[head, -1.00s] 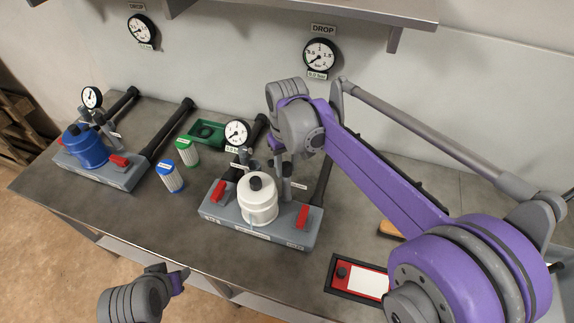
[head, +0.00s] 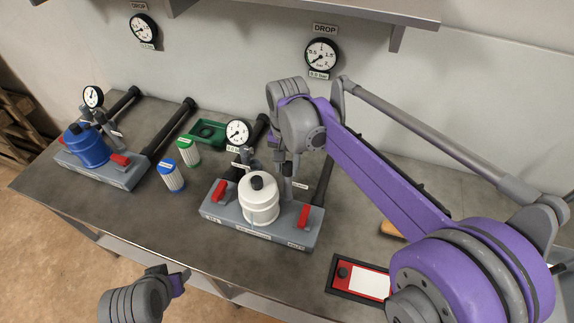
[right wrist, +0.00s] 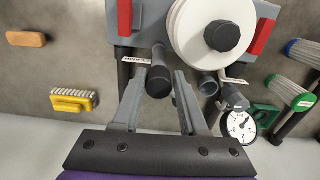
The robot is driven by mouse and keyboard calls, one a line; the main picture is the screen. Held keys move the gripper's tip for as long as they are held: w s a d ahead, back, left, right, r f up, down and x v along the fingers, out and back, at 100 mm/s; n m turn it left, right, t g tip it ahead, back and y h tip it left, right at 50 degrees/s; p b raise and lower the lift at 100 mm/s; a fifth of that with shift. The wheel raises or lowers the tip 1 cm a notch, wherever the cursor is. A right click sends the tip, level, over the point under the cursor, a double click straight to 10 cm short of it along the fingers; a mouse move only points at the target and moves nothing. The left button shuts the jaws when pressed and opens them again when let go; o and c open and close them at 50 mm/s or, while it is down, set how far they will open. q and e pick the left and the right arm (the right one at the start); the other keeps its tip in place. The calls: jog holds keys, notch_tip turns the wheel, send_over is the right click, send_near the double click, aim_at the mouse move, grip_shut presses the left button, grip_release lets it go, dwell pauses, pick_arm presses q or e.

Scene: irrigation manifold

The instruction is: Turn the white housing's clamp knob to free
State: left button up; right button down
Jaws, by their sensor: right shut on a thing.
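The white housing (head: 259,207) stands upright on a grey base block with red levers at both ends, and has a black knob (head: 257,181) on top. It also shows in the right wrist view (right wrist: 190,42). Behind it is a second black knob (right wrist: 159,75), on a post with a label strip beside it. My right gripper (right wrist: 160,88) has its two fingers on either side of this second knob, shut on it. In the head view my right gripper (head: 286,163) reaches down behind the housing, and its fingertips are hard to make out. My left gripper (head: 181,279) hangs low at the front, its fingers unclear.
A gauge (head: 238,132) stands close to the housing. A blue housing (head: 87,148) on its own base is at the left. Blue (head: 171,177) and green (head: 188,153) cartridges stand between them. A red and white panel (head: 362,279) lies at the front right.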

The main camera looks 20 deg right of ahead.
aim_at(288, 164)
jog(key=shift+w+d+r+m, duration=0.1)
jog(key=shift+w+d+m, duration=0.1)
jog(key=shift+w+m, duration=0.1)
jog(key=c, duration=0.8)
grip_release()
jog(key=shift+o, duration=1.3)
jog(key=shift+d, duration=0.15)
jog(key=shift+r, duration=0.15)
notch_tip(288, 164, up, 10)
jog(key=shift+r+p, duration=0.15)
jog(key=shift+p, duration=0.2)
